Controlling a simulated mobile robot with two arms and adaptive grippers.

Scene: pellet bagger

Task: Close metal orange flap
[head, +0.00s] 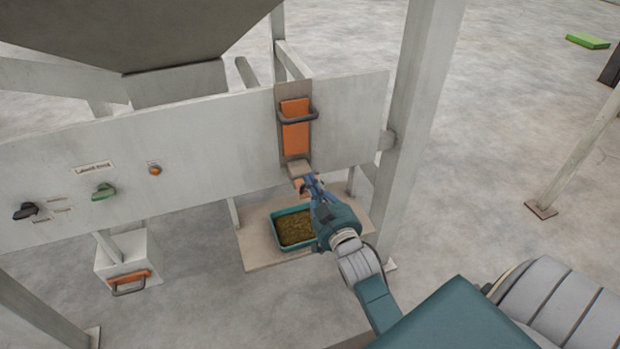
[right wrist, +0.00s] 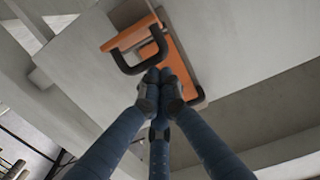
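The orange metal flap (head: 295,138) is an upright plate in a brownish frame on the grey panel, with a dark bar handle (head: 297,117) across its upper part. In the right wrist view the orange flap (right wrist: 179,68) and its black handle (right wrist: 137,59) lie just beyond the fingertips. My right gripper (head: 307,183) is below the flap, by the small spout at its lower end. Its fingers (right wrist: 160,76) are together, with nothing visible between them. I cannot tell whether they touch the flap. My left gripper is not in view.
A teal tray (head: 276,229) of brownish pellets stands on a pale board below the spout. A second orange flap with a handle (head: 129,280) is at lower left. The panel carries a black knob (head: 25,211), a green knob (head: 103,191) and an orange button (head: 155,170). A grey post (head: 418,120) stands right.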

